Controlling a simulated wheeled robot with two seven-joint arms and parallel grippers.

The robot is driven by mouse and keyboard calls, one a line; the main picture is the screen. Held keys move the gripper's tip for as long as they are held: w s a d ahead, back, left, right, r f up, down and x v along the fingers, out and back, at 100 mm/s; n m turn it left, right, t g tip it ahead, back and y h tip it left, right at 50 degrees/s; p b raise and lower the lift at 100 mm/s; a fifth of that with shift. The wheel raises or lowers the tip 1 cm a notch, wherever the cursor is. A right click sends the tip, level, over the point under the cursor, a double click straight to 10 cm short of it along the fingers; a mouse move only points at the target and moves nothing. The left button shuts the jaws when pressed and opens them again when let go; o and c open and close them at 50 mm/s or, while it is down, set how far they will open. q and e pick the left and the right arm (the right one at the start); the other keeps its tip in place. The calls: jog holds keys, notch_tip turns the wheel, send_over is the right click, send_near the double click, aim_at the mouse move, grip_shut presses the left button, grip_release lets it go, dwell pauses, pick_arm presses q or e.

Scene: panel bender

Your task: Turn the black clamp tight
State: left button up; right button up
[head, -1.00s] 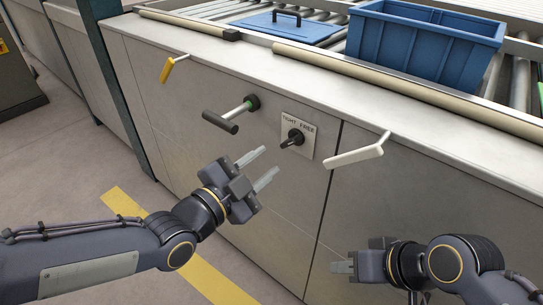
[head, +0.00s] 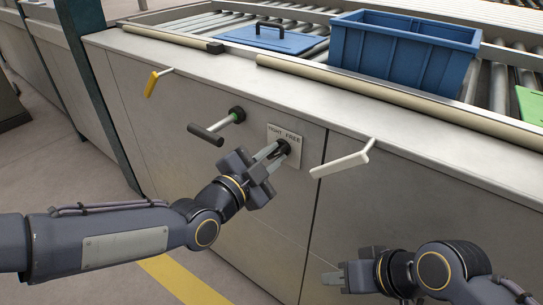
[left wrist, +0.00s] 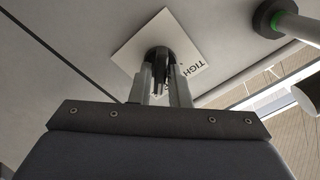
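The black clamp (head: 284,145) is a knob on a pale plate (head: 294,130) marked TIGHT and FREE, on the machine's front panel. In the left wrist view the clamp (left wrist: 159,57) shows its narrow grip pointing between the fingers. My left gripper (head: 279,152) is at the clamp, with one finger on each side of the grip. Gaps show between the grip and the fingers in the left wrist view, so it looks open. The fingertips partly hide the clamp in the head view. My right gripper (head: 333,278) is low at the right, away from the clamp; its finger opening is unclear.
A dark-handled lever with a green collar (head: 237,115) sticks out left of the plate. A white lever (head: 342,163) is to the right, a yellow one (head: 152,83) further left. A blue crate (head: 400,55) and blue lid (head: 268,40) lie on the rollers above.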

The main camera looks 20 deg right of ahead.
pick_arm(q)
grip_shut()
jog(key=shift+f+n+b, duration=0.15)
jog(key=shift+n+b, duration=1.1)
jog(key=shift+n, duration=0.15)
jog(key=n+b, duration=0.2)
jog(key=n, duration=0.2)
jog(key=shift+a+n+b, duration=0.1)
jog(key=shift+n+b, duration=0.2)
jog(key=shift+b, duration=0.05)
jog(key=n+b, duration=0.3)
jog(key=n, duration=0.3)
jog(key=shift+w, duration=0.1)
jog(key=shift+n+b, duration=1.05)
jog(key=shift+n, duration=1.15)
jog(key=shift+o, duration=2.2)
grip_release()
